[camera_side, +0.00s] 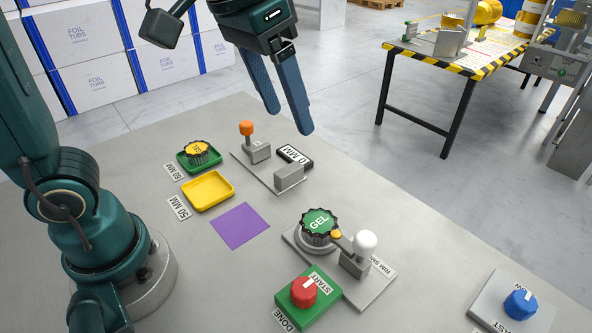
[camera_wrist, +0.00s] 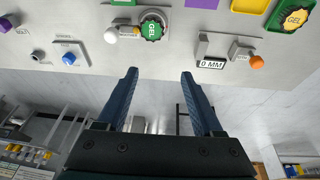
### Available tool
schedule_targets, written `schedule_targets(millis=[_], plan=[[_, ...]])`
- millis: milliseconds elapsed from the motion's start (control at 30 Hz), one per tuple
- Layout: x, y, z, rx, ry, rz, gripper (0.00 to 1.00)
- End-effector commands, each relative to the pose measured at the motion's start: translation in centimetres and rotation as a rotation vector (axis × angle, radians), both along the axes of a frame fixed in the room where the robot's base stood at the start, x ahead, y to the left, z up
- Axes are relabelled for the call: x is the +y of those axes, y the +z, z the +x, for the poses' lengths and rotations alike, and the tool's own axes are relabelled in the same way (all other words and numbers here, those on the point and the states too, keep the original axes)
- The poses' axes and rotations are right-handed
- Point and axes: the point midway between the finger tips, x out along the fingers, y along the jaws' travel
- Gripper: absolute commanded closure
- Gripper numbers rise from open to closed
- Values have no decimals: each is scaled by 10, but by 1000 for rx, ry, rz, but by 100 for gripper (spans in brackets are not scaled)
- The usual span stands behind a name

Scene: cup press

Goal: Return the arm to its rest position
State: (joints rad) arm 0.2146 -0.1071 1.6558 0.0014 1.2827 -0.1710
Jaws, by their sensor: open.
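My gripper (camera_side: 289,105) hangs in the air above the far edge of the table, its two blue fingers apart and nothing between them. In the wrist view my gripper (camera_wrist: 158,75) also shows open and empty, with the table beyond the fingertips. My arm rises from its base at the left of the side view. No rest position is marked in either view.
On the table stand a green GEL cup (camera_side: 319,223) beside a white-knobbed lever (camera_side: 365,243), a gauge reading 0 MM (camera_side: 295,156), a yellow tray (camera_side: 208,190), a yellow-topped cup (camera_side: 196,151) in a green tray, a purple square (camera_side: 240,226), a red DONE knob (camera_side: 304,291) and a blue knob (camera_side: 520,304).

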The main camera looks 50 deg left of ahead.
Motion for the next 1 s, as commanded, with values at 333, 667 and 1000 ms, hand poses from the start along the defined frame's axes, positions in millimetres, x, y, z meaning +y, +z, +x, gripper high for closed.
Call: schedule_targets(millis=[333, 667, 1000], plan=[[48, -29, -66, -162, 101, 14, 32], [54, -73, -88, -171, 67, 42, 32], [54, -70, -85, -187, 55, 46, 32]])
